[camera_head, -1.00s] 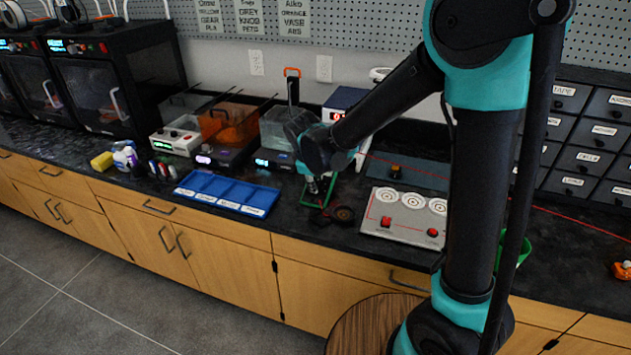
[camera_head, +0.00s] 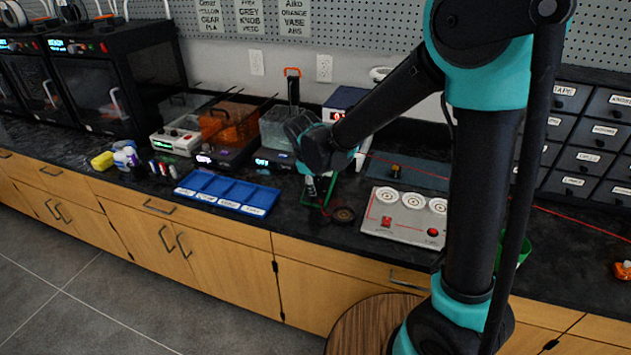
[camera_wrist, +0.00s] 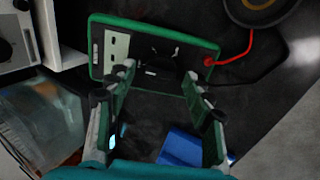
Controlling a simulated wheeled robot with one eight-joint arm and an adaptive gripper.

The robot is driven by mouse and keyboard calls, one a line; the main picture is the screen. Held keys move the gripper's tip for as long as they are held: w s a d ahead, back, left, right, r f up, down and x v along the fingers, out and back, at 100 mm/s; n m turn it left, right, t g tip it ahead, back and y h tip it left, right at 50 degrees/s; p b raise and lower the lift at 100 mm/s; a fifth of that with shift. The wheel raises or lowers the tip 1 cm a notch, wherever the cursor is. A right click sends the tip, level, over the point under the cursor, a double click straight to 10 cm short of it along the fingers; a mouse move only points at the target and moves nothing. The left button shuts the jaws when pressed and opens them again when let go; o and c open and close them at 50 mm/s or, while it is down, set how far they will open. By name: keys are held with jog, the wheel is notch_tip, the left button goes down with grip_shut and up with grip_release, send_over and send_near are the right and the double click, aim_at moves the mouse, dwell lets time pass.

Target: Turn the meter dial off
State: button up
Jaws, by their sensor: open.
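The meter (camera_wrist: 203,45) has a green rim and a dark face, and lies at the top middle of the wrist view. Its dark dial (camera_wrist: 160,62) is hard to make out against the face, near the space between my fingertips. My gripper (camera_wrist: 158,78) is open, with one finger on each side of that space and nothing held. I cannot tell whether the fingertips touch the dial. In the head view, my gripper (camera_head: 318,190) points down over the meter (camera_head: 334,190), which it partly hides. The dial's setting is not readable.
A red lead (camera_wrist: 235,53) and a black lead leave the meter's right side. A dark round object (camera_head: 344,214) lies beside it. A blue tray (camera_head: 228,192) is to the left, and a grey panel with white dials (camera_head: 400,227) to the right. Powered boxes stand behind.

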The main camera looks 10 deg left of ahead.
jog(key=v, duration=1.2)
jog(key=shift+s, duration=0.1)
